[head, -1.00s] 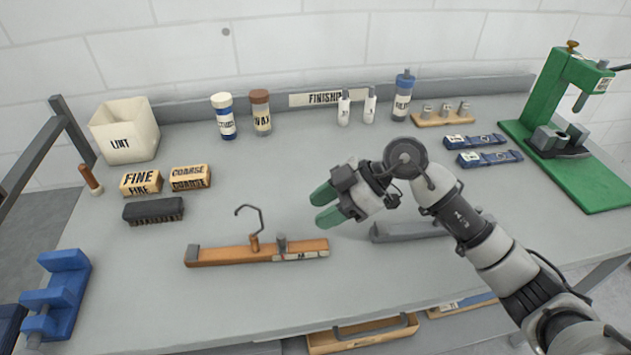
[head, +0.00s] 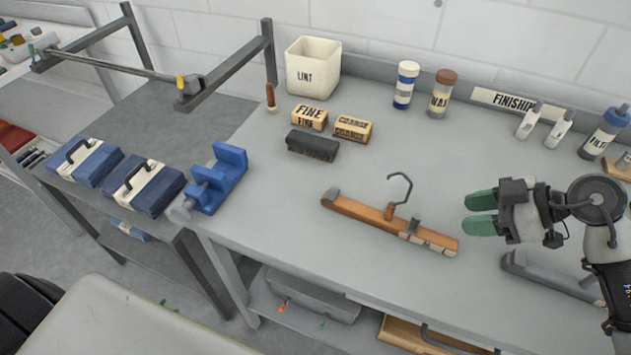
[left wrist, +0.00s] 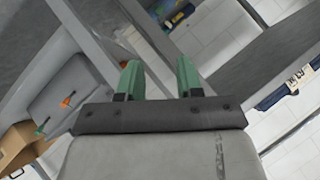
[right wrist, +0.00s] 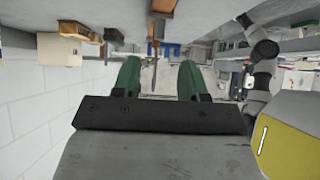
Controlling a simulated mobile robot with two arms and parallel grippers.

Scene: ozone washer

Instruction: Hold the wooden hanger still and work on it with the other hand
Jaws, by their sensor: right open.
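The wooden hanger (head: 385,220) lies flat on the grey bench, with its metal hook (head: 402,187) standing up from the middle and a pale label near its right end. My right gripper (head: 470,214) is above the bench just beyond the hanger's right end, apart from it. Its green fingers are open and empty, and they also show spread in the right wrist view (right wrist: 159,82). My left gripper is outside the head view. In the left wrist view (left wrist: 159,82) its green fingers are spread with nothing between them, away from the hanger.
A blue vise (head: 220,178) sits at the bench's left edge. A dark brush (head: 312,146), FINE (head: 309,117) and COARSE (head: 352,128) blocks and a LINT bin (head: 313,68) stand behind the hanger. A grey bar (head: 550,277) lies to its right. The bench in front is clear.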

